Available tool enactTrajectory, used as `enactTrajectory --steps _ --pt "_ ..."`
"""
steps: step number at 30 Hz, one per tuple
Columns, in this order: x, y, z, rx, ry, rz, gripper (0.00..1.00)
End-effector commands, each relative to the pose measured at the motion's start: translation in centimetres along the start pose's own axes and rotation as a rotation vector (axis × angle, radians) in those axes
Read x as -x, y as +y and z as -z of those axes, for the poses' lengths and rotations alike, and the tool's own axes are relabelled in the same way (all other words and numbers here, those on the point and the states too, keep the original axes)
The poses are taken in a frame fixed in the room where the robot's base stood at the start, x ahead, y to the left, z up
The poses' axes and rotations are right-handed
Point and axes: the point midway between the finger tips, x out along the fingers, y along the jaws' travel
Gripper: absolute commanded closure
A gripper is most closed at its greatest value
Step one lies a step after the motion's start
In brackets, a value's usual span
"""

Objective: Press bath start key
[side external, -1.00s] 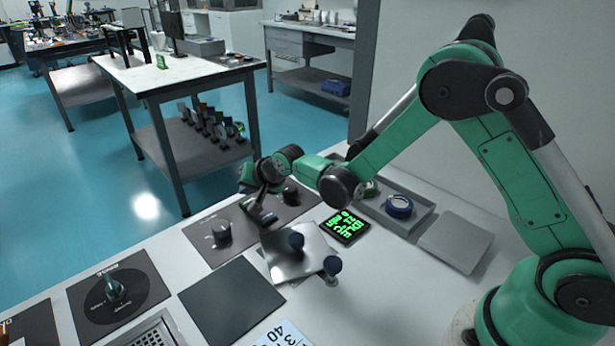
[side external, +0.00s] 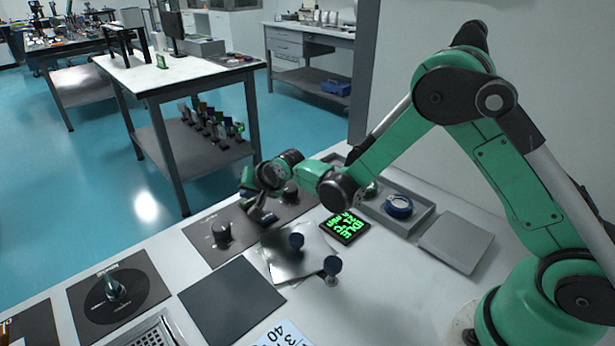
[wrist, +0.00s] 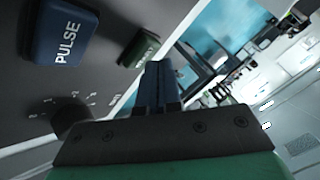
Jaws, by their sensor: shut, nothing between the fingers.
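My gripper (wrist: 158,72) is shut and empty, its dark fingers together in the wrist view. In that view a small green key (wrist: 138,47) sits on a dark panel just left of the fingertips. Its label is too small and oblique to read. I cannot tell whether the fingers touch it. A larger blue key marked PULSE (wrist: 68,38) is further left on the same panel. In the side view my gripper (side external: 258,204) hangs low over the dark panel with knobs, and the green key cannot be made out there.
A dark knob with a printed scale (wrist: 72,117) sits on the panel near my gripper. A green-lit display (side external: 345,226) reads IDLE. Nearby are a shiny metal plate (side external: 283,262), blue-topped knobs (side external: 332,265) and a grey tray (side external: 425,217). A black mat (side external: 232,300) lies in front.

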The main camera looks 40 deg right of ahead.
Motion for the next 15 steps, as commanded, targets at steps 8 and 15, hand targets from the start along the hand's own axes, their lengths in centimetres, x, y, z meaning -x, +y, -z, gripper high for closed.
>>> enactTrajectory --steps 8,15 --pt "-0.12 0.08 -0.08 0.0 0.0 0.0 1.0" --pt "-0.31 0.23 -0.23 0.0 0.0 0.0 1.0"
